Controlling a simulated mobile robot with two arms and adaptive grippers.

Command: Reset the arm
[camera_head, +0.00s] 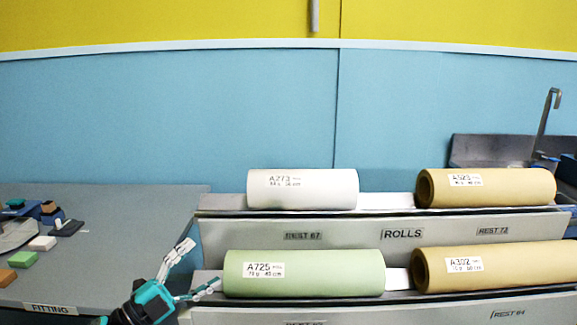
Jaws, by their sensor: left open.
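My left gripper (197,267) is at the lower left of the head view, in front of the gap between the grey table and the roll rack. Its two fingers are spread apart and nothing is between them. One fingertip is close to the left end of the green roll (303,273) labelled A725; I cannot tell whether they touch. My right gripper is not in view.
The rack (262,226) holds a white roll (318,189) and a brown roll (507,187) above, the green roll and another brown roll (520,266) below. The grey table (120,225) has small blocks at its left; its middle is clear.

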